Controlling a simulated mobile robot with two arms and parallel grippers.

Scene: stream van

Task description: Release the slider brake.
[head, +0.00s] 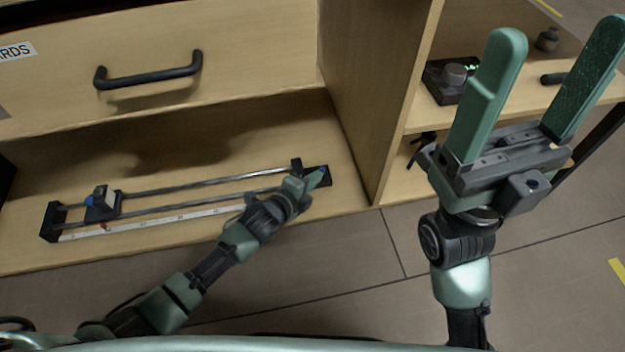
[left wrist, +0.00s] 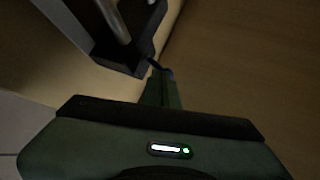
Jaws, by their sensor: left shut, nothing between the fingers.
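The slider (head: 180,190) lies on the low wooden shelf, with two metal rods between dark end blocks and a white scale strip along its front. Its carriage (head: 102,205) is near the left end. A small blue part (head: 323,169), perhaps the brake, shows at the right end block; a blue bit (left wrist: 168,72) also shows past my fingers in the left wrist view. My left gripper (head: 316,179) is shut and empty, its tips at the right end block; I cannot tell whether they touch. My right gripper (head: 560,28) is open and empty, raised at the right.
A drawer with a black handle (head: 150,72) is above the slider. A wooden upright (head: 365,100) stands to the right of the slider. Beyond it, a shelf holds a dark device with a knob (head: 454,75) and a small dark weight-like object (head: 547,40). The floor in front is clear.

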